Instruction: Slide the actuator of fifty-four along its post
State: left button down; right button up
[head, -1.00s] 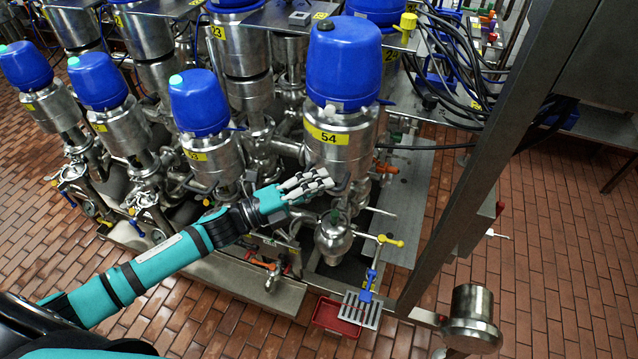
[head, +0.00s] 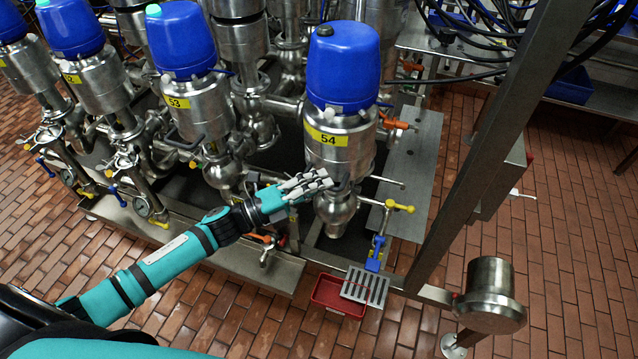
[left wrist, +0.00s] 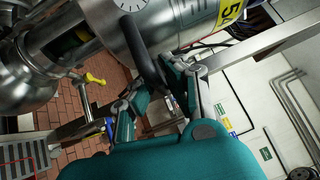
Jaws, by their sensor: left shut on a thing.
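The actuator of fifty-four (head: 338,150) is a steel cylinder with a blue cap (head: 343,65) and a yellow label reading 54. It stands upright, low over a rounded steel valve body (head: 333,212), with little of the post showing between them. My left gripper (head: 318,182) is at its lower front side. In the left wrist view, the steel actuator (left wrist: 185,25) fills the top, and a dark curved handle (left wrist: 147,55) on it runs down between the fingers of my left gripper (left wrist: 162,90), which is shut on it. My right gripper is out of view.
A similar actuator labelled 53 (head: 190,105) stands to the left, with more beyond it. A yellow-handled tap (head: 400,206) and blue handle (head: 376,255) are at right. A steel frame post (head: 487,140) rises further right. A red tray (head: 330,297) and grate (head: 372,288) lie below.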

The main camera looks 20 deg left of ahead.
pick_arm(q)
jog(key=shift+s+f, duration=0.1)
jog(key=shift+f, duration=0.5)
jog(key=c, duration=1.6)
grip_release()
jog(key=shift+o, duration=1.1)
jog(key=shift+r, duration=0.15)
jog(key=v, duration=1.2)
jog(key=shift+r, duration=0.15)
jog(key=shift+a, duration=0.1)
